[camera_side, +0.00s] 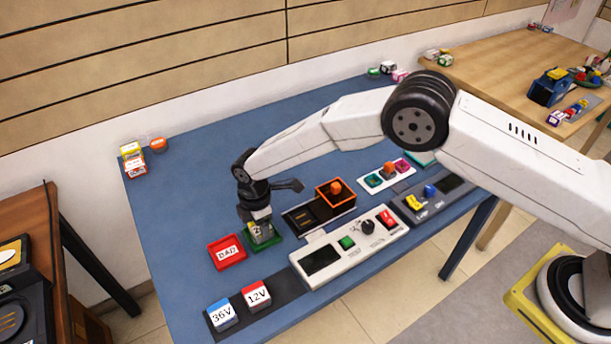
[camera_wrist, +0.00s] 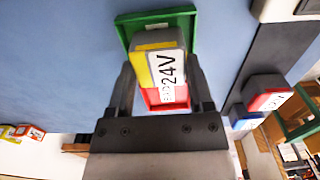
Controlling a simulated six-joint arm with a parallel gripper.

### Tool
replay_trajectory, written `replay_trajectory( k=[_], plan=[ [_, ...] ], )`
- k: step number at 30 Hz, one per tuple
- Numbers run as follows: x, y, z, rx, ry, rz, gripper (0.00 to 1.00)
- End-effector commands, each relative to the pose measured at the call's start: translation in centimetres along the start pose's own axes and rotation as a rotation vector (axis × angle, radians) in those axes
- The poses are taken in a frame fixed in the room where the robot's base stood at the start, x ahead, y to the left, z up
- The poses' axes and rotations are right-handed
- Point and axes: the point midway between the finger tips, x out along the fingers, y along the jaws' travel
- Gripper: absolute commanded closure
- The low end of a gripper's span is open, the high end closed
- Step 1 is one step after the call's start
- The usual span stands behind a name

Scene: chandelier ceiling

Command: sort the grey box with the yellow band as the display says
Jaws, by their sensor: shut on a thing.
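The grey box with the yellow band (camera_wrist: 147,68) is labelled 24V and sits between the two fingers of my gripper (camera_wrist: 160,72), which is shut on it. In the wrist view the box overlaps the green tray (camera_wrist: 189,22). In the side view the box (camera_side: 256,230) is at the green tray (camera_side: 272,241), low down; I cannot tell whether it touches the tray floor. The red tray labelled BAD (camera_side: 228,263) is just left of it. The display on the white panel (camera_side: 322,259) looks dark, with no readable text.
A blue-topped 36V box (camera_side: 222,314) and a red-topped 12V box (camera_side: 257,294) stand on a dark strip at the front. A black unit with an orange-rimmed socket (camera_side: 336,194) and the white panel (camera_side: 345,261) lie right of the trays.

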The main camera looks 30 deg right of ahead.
Motion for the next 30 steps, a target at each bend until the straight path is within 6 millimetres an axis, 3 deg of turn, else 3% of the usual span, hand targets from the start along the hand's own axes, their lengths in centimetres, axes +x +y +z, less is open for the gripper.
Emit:
replay_trajectory(
  k=[11, 12, 15, 30],
  plan=[
    [0.06, 0.03, -0.02, 0.000, 0.001, 0.001, 0.94],
    [0.06, 0.03, -0.02, 0.000, 0.001, 0.001, 0.27],
    [0.05, 0.04, -0.02, 0.000, 0.001, 0.001, 0.00],
    [-0.22, 0.04, -0.02, 0.000, 0.001, 0.001, 0.00]
  ],
)
